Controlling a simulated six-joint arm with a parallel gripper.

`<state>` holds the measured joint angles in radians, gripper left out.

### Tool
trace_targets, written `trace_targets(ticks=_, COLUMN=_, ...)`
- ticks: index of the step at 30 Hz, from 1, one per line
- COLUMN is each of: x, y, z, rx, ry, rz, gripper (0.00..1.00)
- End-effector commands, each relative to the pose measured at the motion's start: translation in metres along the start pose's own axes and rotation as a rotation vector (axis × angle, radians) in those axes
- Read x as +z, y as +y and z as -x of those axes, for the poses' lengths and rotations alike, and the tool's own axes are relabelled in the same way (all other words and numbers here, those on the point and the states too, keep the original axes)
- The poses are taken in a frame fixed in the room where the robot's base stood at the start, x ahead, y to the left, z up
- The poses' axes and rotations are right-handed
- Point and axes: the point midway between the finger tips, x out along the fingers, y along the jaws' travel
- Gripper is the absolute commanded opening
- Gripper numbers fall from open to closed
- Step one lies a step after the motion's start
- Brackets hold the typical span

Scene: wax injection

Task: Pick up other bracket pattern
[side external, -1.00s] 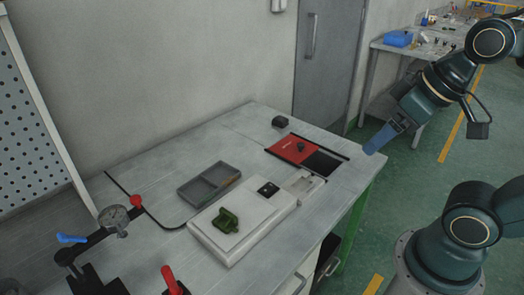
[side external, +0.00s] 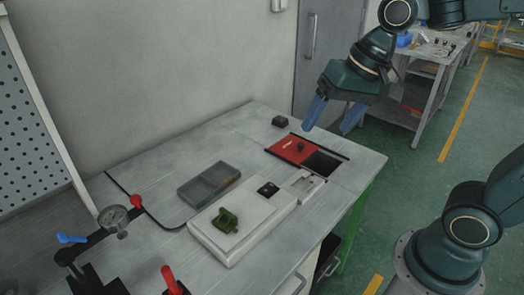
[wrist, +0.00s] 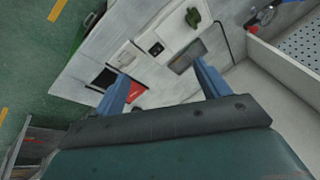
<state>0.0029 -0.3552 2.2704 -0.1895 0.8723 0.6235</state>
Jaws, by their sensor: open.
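One green bracket-like pattern (side external: 226,221) rests on the left part of a white flat-topped unit (side external: 213,244). It also shows near the top of the wrist view (wrist: 193,17). I see no second green piece. My gripper (side external: 333,119) has two blue fingers spread apart with nothing between them. It is in the air above the far right part of the bench, well away from the green pattern. The fingers also show in the wrist view (wrist: 160,78).
Clamps and a dial gauge (side external: 113,217) stand at the front left.

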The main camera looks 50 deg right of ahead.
Motion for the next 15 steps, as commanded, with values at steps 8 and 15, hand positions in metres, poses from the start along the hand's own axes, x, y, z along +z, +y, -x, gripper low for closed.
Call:
trace_targets(ticks=8, x=-0.031, y=-0.032, z=-0.035, rx=-0.003, ry=-0.112, rz=-0.266, gripper=0.75)
trace_targets(ticks=15, x=-0.053, y=-0.056, z=-0.073, rx=0.014, ry=-0.207, rz=-0.503, gripper=0.75)
